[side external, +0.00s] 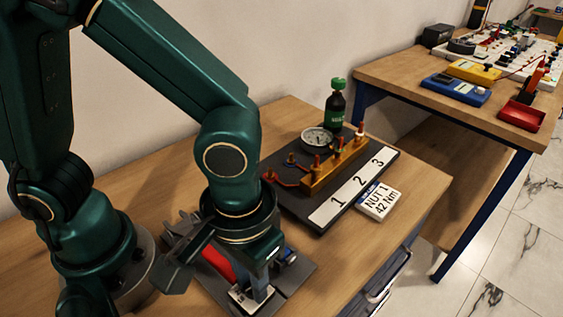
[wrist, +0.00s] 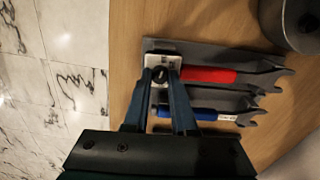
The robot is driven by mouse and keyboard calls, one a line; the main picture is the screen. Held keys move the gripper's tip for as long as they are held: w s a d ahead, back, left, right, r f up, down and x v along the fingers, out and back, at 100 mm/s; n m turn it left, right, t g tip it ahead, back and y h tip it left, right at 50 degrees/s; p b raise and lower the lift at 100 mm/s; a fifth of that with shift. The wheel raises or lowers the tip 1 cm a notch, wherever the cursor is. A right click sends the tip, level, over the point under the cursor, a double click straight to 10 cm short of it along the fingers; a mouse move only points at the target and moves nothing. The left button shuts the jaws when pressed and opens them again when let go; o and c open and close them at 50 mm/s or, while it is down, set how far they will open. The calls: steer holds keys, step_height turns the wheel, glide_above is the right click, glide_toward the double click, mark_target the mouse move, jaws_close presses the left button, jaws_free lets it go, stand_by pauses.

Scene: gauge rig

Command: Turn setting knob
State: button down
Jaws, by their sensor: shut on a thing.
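The setting knob (wrist: 159,74) is a small black round piece on a pale plate at the left end of a red-handled wrench (wrist: 208,75) in the wrist view. My gripper (wrist: 164,82) points down at it, with a finger on each side, and is shut on the knob. In the side view my gripper (side external: 262,291) is low over the pale plate (side external: 241,300); the knob itself is hidden there. The red handle (side external: 217,263) shows just left of my gripper. The knob's setting cannot be read.
The wrenches lie on a dark tray (wrist: 150,44), including a blue-handled one (wrist: 205,114). A card (side external: 379,200) reads "NUT 1 42 Nm".

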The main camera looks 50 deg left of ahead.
steer(key=c, duration=0.7)
jaws_free()
steer(key=shift+r, duration=2.55)
